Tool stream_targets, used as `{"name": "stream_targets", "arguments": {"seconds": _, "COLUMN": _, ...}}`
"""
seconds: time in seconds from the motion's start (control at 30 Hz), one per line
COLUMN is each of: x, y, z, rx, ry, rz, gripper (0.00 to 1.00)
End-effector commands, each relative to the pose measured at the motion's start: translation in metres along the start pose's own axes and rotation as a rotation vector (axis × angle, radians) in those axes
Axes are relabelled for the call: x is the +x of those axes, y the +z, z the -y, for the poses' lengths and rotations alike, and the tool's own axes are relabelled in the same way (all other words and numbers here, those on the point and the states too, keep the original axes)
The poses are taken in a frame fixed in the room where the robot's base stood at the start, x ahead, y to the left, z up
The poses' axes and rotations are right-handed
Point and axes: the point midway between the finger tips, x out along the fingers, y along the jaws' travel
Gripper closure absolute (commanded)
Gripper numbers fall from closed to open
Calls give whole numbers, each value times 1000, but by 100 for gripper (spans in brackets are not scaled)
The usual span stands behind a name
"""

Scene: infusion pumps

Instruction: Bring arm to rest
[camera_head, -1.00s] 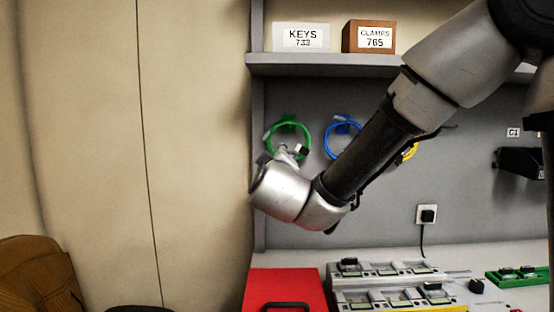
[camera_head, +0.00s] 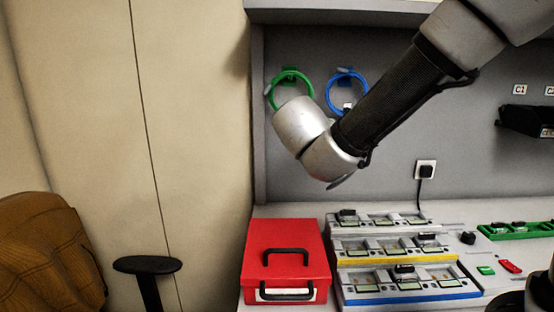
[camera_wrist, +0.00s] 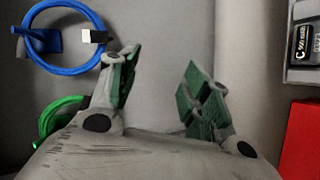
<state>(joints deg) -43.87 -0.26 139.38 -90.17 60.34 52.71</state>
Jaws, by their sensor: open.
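My gripper shows in the wrist view (camera_wrist: 160,95), with its two green-padded fingers spread apart and nothing between them. In the head view my grey and black arm reaches in from the upper right, and its wrist hangs in front of the back panel, above the red box. The gripper itself is hidden behind the wrist there. The green coiled cable (camera_head: 270,91) and the blue coiled cable (camera_head: 347,70) hang on the back panel close to the wrist. In the wrist view the blue cable (camera_wrist: 70,70) is at the upper left, apart from the fingers.
A red box (camera_head: 285,240) with black handles stands on the bench below my wrist. Several pump racks (camera_head: 395,260) stand right of it. A green tray (camera_head: 520,230) and a black wall bin (camera_head: 527,122) are at the right. A brown chair (camera_head: 40,245) is at lower left.

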Motion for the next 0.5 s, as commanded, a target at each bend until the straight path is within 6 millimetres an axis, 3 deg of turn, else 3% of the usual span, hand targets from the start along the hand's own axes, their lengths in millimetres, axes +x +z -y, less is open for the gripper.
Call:
{"name": "stream_targets", "arguments": {"seconds": 0.03, "x": 7, "y": 38, "z": 0, "rx": -8, "ry": -73, "rz": 97, "gripper": 52}}
{"name": "stream_targets", "arguments": {"seconds": 0.13, "x": 10, "y": 119, "z": 12, "rx": 3, "ry": -272, "rz": 272, "gripper": 52}}
{"name": "stream_targets", "arguments": {"seconds": 0.2, "x": 1, "y": 171, "z": 26, "rx": 53, "ry": -429, "rz": 360, "gripper": 52}}
{"name": "stream_targets", "arguments": {"seconds": 0.3, "x": -24, "y": 229, "z": 51, "rx": 186, "ry": -647, "rz": 423, "gripper": 52}}
{"name": "stream_targets", "arguments": {"seconds": 0.4, "x": -56, "y": 265, "z": 72, "rx": 391, "ry": -824, "rz": 427, "gripper": 52}}
{"name": "stream_targets", "arguments": {"seconds": 0.5, "x": -86, "y": 283, "z": 83, "rx": 656, "ry": -919, "rz": 407, "gripper": 52}}
